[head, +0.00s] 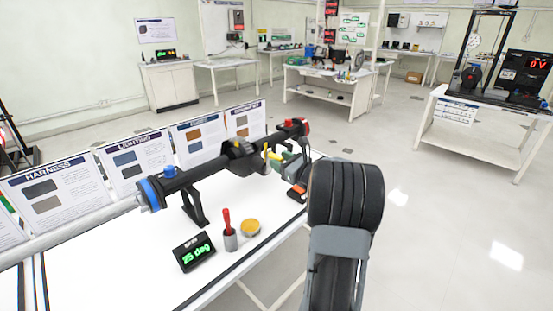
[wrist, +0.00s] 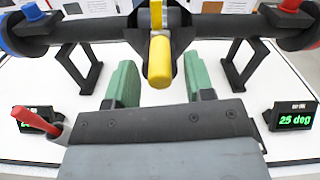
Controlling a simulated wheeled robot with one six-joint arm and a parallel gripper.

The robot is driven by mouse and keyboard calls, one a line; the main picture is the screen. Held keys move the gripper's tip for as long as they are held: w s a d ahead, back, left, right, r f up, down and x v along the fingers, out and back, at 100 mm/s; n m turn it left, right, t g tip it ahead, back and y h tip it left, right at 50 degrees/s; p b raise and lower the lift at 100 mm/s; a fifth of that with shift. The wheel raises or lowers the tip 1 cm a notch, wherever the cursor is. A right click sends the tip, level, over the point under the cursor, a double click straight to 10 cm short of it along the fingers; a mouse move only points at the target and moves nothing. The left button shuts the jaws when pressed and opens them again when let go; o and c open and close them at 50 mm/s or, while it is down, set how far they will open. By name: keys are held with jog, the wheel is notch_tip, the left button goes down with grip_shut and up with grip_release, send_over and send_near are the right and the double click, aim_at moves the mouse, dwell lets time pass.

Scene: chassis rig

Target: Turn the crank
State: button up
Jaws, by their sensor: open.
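The crank has a yellow cylindrical grip (wrist: 160,62), which stands out toward the camera in the middle of the wrist view. It sits at the middle of a black horizontal axle (head: 205,173); in the head view the yellow grip (head: 265,155) shows partly, beside my gripper. My gripper (wrist: 159,72) has two green fingers, open and well apart, one on each side of the yellow grip. Neither finger visibly touches it. I cannot tell how deep the grip lies between them.
The axle rests on black stands (head: 194,207) on a white table. A display (head: 194,252) reads 25 deg. Sign panels (head: 135,160) line the back edge.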

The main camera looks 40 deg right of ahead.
jog(key=shift+w+a, duration=0.2)
jog(key=shift+w, duration=0.95)
grip_shut()
